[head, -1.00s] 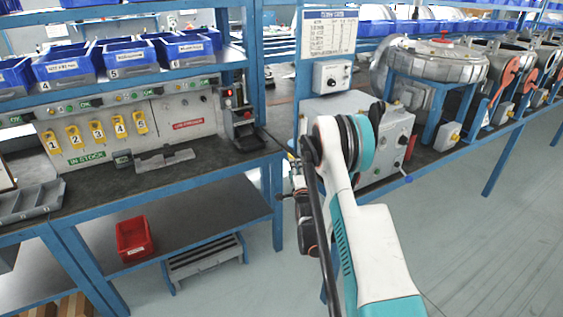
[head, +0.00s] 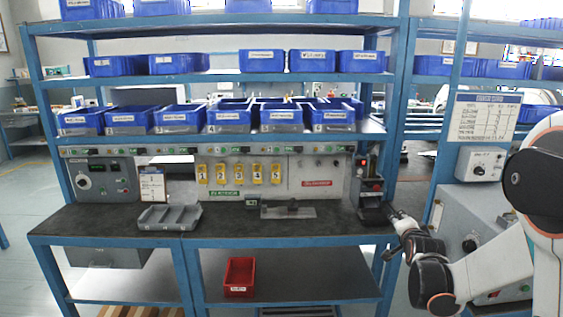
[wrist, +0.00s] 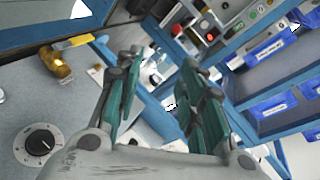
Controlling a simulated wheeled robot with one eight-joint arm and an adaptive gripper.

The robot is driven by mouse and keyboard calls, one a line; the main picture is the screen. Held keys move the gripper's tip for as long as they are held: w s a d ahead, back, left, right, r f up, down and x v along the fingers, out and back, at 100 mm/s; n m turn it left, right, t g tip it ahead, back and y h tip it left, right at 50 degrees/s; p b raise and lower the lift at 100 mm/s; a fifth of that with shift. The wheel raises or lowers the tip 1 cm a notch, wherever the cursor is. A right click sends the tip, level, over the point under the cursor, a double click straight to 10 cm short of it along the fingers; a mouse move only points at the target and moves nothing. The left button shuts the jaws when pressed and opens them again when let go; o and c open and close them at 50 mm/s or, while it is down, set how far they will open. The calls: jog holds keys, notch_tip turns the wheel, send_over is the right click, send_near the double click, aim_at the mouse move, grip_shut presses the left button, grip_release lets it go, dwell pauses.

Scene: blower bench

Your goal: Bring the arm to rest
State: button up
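My arm (head: 480,275) reaches in from the right of the head view, bent, with its end pointing left. My gripper (head: 397,219) is small there, beside the right end of the bench. In the wrist view my gripper (wrist: 160,85) shows two teal-and-grey fingers standing apart, with a gap and nothing held between them. Its palm fills the lower middle of that view. Part of the arm is cut off by the right edge of the head view.
The blue-framed bench (head: 110,219) carries a grey tray (head: 170,217) and a black device (head: 371,190) at its right end. A red bin (head: 239,277) sits on the lower shelf. A grey control box (head: 475,215) stands close behind my arm.

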jog(key=s+a+r+n+g+y, duration=0.1)
jog(key=s+a+r+n+g, duration=0.1)
jog(key=s+a+r+n, duration=0.45)
jog(key=s+a+f+n+g+y, duration=0.1)
jog(key=s+a+n, duration=0.3)
jog(key=s, duration=1.2)
jog(key=s+a+f+n+g+y, duration=0.1)
jog(key=s+a, duration=0.5)
jog(key=s, duration=1.1)
jog(key=f+n+g, duration=0.1)
jog(key=n+g, duration=0.1)
jog(key=g, duration=0.1)
jog(key=shift+a+n, duration=0.2)
jog(key=shift+n, duration=0.15)
